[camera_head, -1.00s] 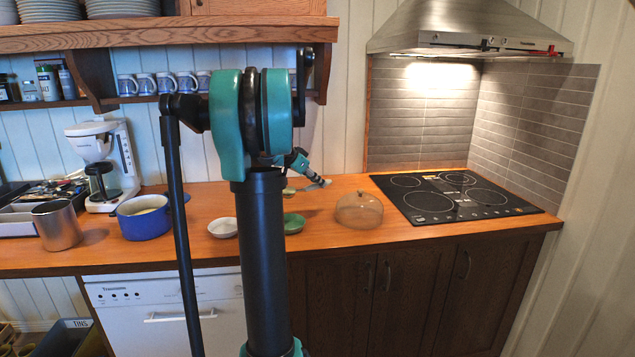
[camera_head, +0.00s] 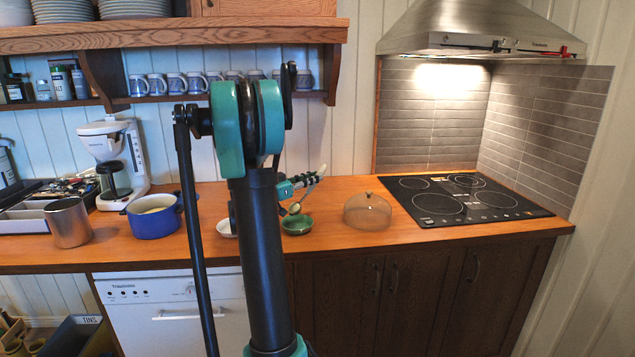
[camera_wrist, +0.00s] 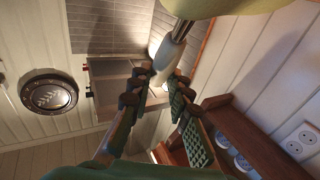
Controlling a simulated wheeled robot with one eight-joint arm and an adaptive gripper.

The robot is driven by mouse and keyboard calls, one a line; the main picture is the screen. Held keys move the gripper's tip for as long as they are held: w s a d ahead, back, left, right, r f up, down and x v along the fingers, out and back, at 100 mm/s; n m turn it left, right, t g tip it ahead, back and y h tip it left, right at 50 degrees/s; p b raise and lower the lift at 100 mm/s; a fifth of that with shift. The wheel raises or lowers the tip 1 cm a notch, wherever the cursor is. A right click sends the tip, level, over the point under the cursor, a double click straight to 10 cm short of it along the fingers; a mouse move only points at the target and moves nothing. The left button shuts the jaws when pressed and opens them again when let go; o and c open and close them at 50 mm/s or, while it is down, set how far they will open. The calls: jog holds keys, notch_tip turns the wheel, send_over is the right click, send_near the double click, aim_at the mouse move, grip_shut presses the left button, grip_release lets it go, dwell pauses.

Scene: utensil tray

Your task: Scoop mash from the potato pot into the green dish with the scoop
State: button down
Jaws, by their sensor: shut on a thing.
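My gripper (camera_head: 309,181) is shut on the scoop's pale handle (camera_wrist: 164,58), right of my arm link in the head view. The blue potato pot (camera_head: 153,223) stands to the left with pale yellow mash (camera_head: 152,205) inside.
A white dish (camera_head: 225,229) is partly hidden behind my arm. A clear dome cover (camera_head: 367,212) stands right of the green dish, before the black hob (camera_head: 462,198). A metal canister (camera_head: 68,222) and coffee maker (camera_head: 112,165) are at the left. A mug shelf (camera_head: 230,97) overhangs the counter.

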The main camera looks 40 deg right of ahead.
jog(key=shift+a+r+h, duration=0.45)
jog(key=shift+a+h, duration=0.2)
jog(key=shift+h, duration=0.15)
jog(key=shift+w+a+r+h, duration=0.1)
jog(key=shift+a+r+h, duration=0.1)
jog(key=shift+a+h, duration=0.6)
jog(key=shift+a+r+h, duration=0.2)
jog(key=shift+a+h, duration=0.6)
jog(key=shift+a, duration=0.05)
jog(key=shift+w+a+r+h, duration=0.1)
jog(key=shift+a+r+h, duration=0.1)
jog(key=shift+a+h, duration=0.6)
